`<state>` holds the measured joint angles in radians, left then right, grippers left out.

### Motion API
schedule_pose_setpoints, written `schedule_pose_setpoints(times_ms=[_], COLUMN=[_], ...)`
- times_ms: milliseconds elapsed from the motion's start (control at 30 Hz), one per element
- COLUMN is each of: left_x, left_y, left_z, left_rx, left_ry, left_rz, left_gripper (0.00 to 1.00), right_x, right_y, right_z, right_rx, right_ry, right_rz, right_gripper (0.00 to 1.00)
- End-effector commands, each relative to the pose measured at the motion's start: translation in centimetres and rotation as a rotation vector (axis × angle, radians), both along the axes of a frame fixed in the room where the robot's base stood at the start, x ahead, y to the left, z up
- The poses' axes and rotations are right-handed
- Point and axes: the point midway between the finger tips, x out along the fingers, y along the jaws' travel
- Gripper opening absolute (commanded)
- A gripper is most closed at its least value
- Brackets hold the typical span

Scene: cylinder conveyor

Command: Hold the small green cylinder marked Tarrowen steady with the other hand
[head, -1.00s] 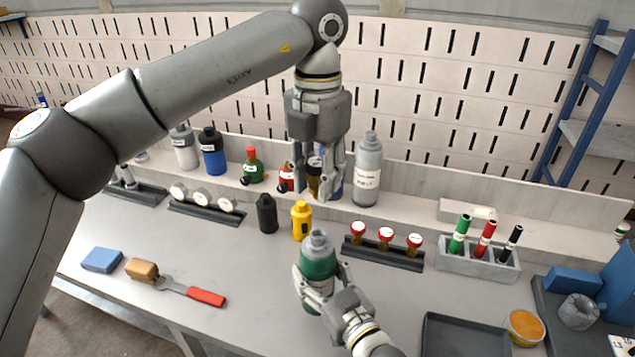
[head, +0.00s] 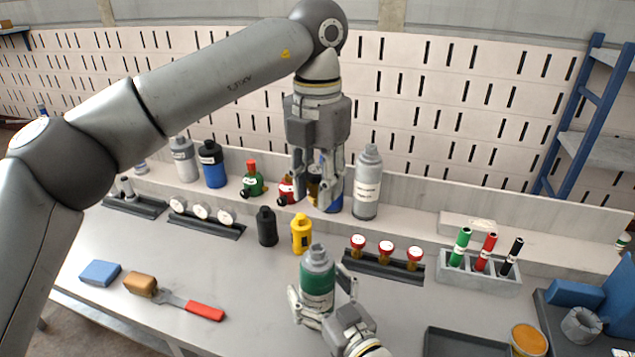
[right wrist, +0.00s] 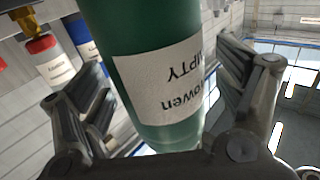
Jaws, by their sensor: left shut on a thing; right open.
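The green Tarrowen cylinder (head: 317,278) with a grey top is upright over the front middle of the table; its base is hidden by my right gripper. Its label shows upside down in the right wrist view (right wrist: 165,85). My right gripper (head: 321,288) is open, with one finger on each side of the cylinder and a visible gap at its right finger. My left gripper (head: 318,190) points down, higher and farther back, near the back ledge. It is shut on a small amber-coloured thing (head: 314,186), mostly hidden between its fingers.
A black bottle (head: 267,226) and a yellow bottle (head: 301,234) stand behind the green cylinder. A red-capped rack (head: 385,268) and a marker holder (head: 480,279) lie to the right. A grey tray (head: 465,344) is at the front right.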

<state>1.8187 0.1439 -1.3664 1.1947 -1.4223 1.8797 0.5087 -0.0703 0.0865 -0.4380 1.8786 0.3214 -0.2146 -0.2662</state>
Motion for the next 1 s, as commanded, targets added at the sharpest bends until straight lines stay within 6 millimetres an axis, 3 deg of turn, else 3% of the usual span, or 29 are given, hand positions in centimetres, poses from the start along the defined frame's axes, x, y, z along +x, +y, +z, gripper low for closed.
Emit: schedule_pose_setpoints(times_ms=[600, 1000], left_x=[0.0, 0.0], left_y=[0.0, 0.0], left_z=[0.0, 1.1], left_rx=[0.0, -0.001], left_ry=[0.0, -0.001], left_rz=[0.0, 0.0], left_gripper=[0.0, 0.0], right_x=[-8.8, -10.2], right_y=[-5.0, -5.8], right_z=[-0.1, 0.9], right_rx=[-0.001, 0.0], right_ry=[0.003, 0.0], right_rz=[0.0, 0.0], right_gripper=[0.88, 0.88])
